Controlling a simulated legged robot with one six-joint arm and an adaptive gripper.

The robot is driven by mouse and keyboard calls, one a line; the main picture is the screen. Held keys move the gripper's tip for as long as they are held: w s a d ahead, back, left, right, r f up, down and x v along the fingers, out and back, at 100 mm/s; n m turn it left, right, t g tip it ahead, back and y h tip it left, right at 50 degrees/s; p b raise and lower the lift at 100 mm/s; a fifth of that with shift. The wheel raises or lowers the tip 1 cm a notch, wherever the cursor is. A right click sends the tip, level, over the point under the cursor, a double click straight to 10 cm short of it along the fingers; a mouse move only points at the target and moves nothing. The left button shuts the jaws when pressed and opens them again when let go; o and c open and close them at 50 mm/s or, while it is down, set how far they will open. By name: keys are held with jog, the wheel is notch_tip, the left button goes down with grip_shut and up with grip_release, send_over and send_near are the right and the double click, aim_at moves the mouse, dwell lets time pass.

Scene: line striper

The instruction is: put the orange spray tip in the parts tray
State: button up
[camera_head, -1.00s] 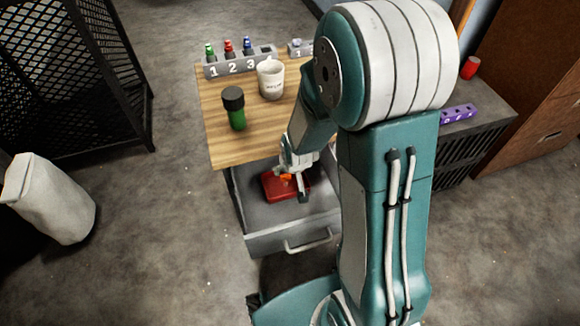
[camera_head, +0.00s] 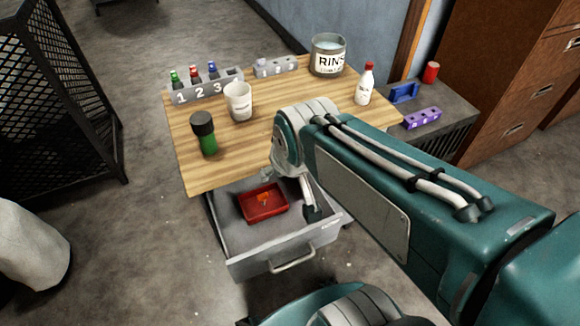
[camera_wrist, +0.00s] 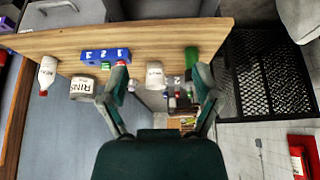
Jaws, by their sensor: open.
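The orange spray tip (camera_head: 263,197) lies inside the red parts tray (camera_head: 266,215), which sits in the open drawer below the wooden table. My gripper (camera_head: 308,203) is partly hidden by my arm and hangs over the right side of the drawer, apart from the tip. In the wrist view my gripper (camera_wrist: 160,82) shows two spread fingers with nothing held between them. I cannot make out the tip in the wrist view.
On the table (camera_head: 290,105) stand a green jar with a black cap (camera_head: 204,133), a white cup (camera_head: 238,102), a numbered bottle rack (camera_head: 205,90), a rinse can (camera_head: 328,55) and a red-capped bottle (camera_head: 364,84). The drawer handle (camera_head: 292,260) sticks out in front.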

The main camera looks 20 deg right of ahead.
jog(key=s+r, duration=0.3)
jog(key=s, duration=0.2)
jog(key=shift+s+r, duration=0.15)
jog(key=shift+s, duration=0.2)
dwell(1.0)
